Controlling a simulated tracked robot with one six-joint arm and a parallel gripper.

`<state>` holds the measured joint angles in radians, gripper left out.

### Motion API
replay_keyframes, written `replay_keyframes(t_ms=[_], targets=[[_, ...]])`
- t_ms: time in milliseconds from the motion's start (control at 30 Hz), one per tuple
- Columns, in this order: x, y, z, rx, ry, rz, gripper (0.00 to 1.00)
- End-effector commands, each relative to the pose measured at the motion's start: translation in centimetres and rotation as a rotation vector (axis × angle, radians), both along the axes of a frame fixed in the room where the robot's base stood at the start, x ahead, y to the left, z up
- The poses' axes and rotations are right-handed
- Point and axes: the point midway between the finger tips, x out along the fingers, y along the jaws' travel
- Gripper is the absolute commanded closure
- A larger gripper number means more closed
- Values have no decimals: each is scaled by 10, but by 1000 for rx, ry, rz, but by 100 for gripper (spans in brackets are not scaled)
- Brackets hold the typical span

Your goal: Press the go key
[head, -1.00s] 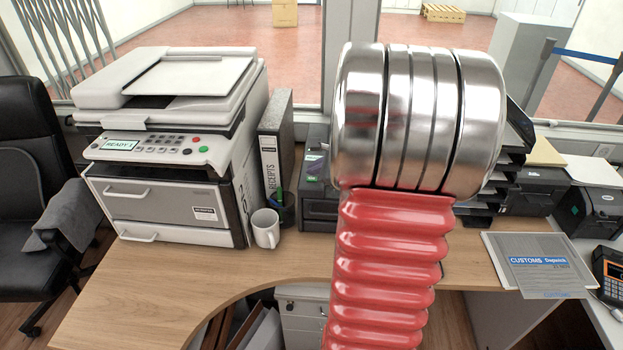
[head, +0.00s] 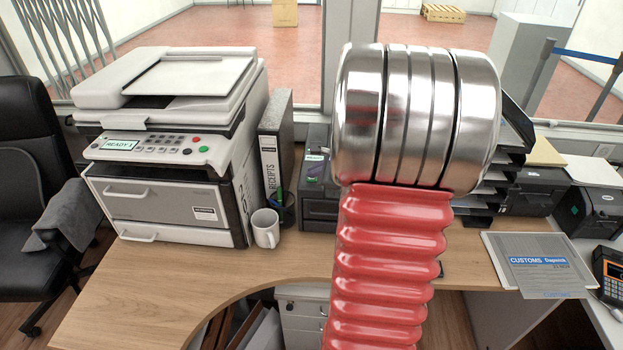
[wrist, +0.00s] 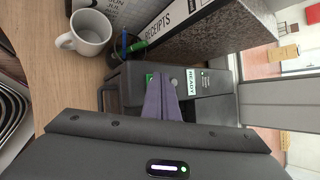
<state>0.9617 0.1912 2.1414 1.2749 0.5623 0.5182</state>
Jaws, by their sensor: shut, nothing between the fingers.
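A dark label machine (head: 318,207) stands behind the mug, partly hidden by my arm. In the wrist view its top (wrist: 211,108) shows a lit READY display (wrist: 191,82), a round grey key (wrist: 173,82) and a green key (wrist: 149,79). My gripper (wrist: 161,78) is shut and empty, its purple-grey fingers over this panel with the tips close to the green and grey keys. I cannot tell whether they touch. A copier (head: 165,150) also has a READY display and a green key (head: 203,148). No key is legibly marked go.
A white mug (head: 265,228) and a RECEIPTS binder (head: 272,150) stand between copier and label machine. A pen cup (wrist: 125,46) is beside the binder. A customs notice (head: 540,262) lies at the right. The desk (head: 180,280) is clear in front of the copier.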

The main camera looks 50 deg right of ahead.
Motion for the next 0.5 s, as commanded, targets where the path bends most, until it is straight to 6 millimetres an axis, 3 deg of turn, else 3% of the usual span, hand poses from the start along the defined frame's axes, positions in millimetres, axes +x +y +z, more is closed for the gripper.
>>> replay_keyframes(t_ms=[500], targets=[[0, 0, 4, -1, 0, 1, 100]])
